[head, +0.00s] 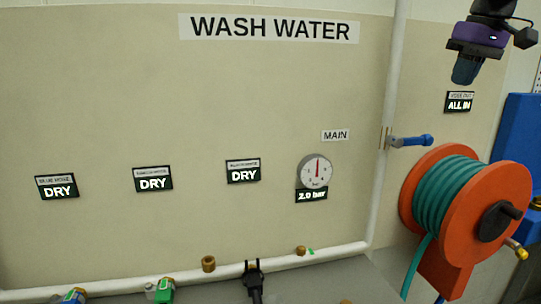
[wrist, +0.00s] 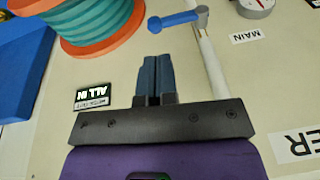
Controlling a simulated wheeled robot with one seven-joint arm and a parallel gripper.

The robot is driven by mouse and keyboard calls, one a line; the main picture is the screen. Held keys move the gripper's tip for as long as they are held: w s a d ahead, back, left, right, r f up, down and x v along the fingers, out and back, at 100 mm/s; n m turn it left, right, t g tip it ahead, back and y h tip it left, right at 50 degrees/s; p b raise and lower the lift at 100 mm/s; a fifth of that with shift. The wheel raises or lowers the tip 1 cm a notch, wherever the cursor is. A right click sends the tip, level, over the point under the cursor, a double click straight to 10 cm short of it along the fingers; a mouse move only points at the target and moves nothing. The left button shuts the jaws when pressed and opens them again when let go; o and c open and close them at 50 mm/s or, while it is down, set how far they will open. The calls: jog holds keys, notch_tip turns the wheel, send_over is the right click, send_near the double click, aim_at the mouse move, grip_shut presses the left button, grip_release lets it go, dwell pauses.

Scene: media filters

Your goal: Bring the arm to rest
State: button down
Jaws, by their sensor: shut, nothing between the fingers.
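My gripper (head: 467,70) hangs at the upper right of the head view, above the "ALL IN" sign and the hose reel, with its fingers pointing down. In the wrist view its two blue fingers (wrist: 157,78) are together with nothing between them. The wrist view shows the wall upside down. No object is held.
An orange reel (head: 497,205) with green hose stands below my gripper. A blue-handled valve (head: 412,141) sticks out from the white pipe (head: 388,120). A gauge (head: 317,170) reads beside "DRY" signs. Hose fittings (head: 208,264) line the low pipe. A blue object (head: 520,150) is at the right edge.

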jog(key=s+a+f+t, duration=0.1)
jog(key=s+a+f, duration=0.2)
jog(key=s+f, duration=0.3)
jog(key=s+a+f+m+t, duration=0.1)
jog(key=s+a+f, duration=0.3)
jog(key=s, duration=0.6)
jog(key=s+a+f+t+h, duration=0.1)
jog(key=s+a+f, duration=0.3)
jog(key=s+f, duration=0.3)
jog(key=shift+s+f+m, duration=0.3)
jog(key=shift+s, duration=0.3)
